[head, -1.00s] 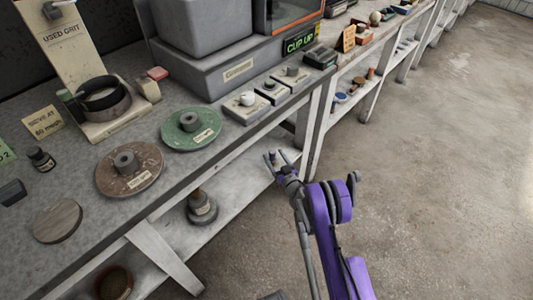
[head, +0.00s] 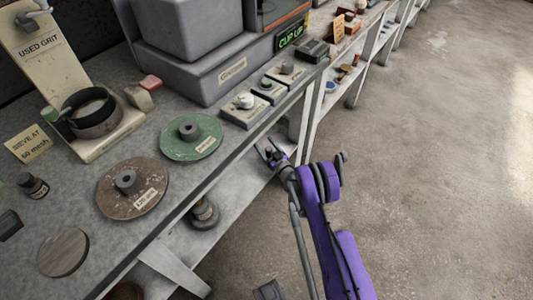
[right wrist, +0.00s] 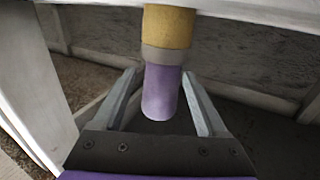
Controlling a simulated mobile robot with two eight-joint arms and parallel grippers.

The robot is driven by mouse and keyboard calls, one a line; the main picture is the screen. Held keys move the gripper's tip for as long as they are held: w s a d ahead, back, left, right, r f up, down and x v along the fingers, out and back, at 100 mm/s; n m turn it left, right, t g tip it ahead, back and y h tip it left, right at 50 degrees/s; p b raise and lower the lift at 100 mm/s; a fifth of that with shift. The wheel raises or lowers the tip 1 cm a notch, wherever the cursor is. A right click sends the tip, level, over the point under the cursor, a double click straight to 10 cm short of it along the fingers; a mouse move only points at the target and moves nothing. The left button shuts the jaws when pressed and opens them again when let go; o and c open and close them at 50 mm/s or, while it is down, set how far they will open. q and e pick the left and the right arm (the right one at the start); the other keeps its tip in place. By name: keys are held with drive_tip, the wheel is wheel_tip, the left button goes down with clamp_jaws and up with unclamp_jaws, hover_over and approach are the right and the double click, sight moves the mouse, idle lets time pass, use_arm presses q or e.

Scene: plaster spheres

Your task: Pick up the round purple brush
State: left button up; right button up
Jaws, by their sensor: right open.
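The round purple brush shows in the right wrist view, with a purple handle (right wrist: 161,92), a grey band and a tan upper part. Its top end is cut off or hidden by a pale edge. My right gripper (right wrist: 163,92) is open, with one finger on each side of the handle and gaps between. In the head view my right gripper (head: 270,152) is beside the front edge of the bench, by the lower shelf. I cannot make out the brush there. My left gripper is not in view.
The grey bench (head: 75,190) holds a brown disc (head: 115,201), a green disc (head: 205,142) and a wooden disc (head: 62,252). A dark weight-like object (head: 204,213) stands on the lower shelf (head: 236,200). Bench legs stand near my right gripper. The floor at right is clear.

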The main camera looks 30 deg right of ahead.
drive_tip(key=shift+c, duration=0.2)
clamp_jaws()
wheel_tip(320, 180, up, 10)
drive_tip(key=p, duration=0.2)
idle(0.4)
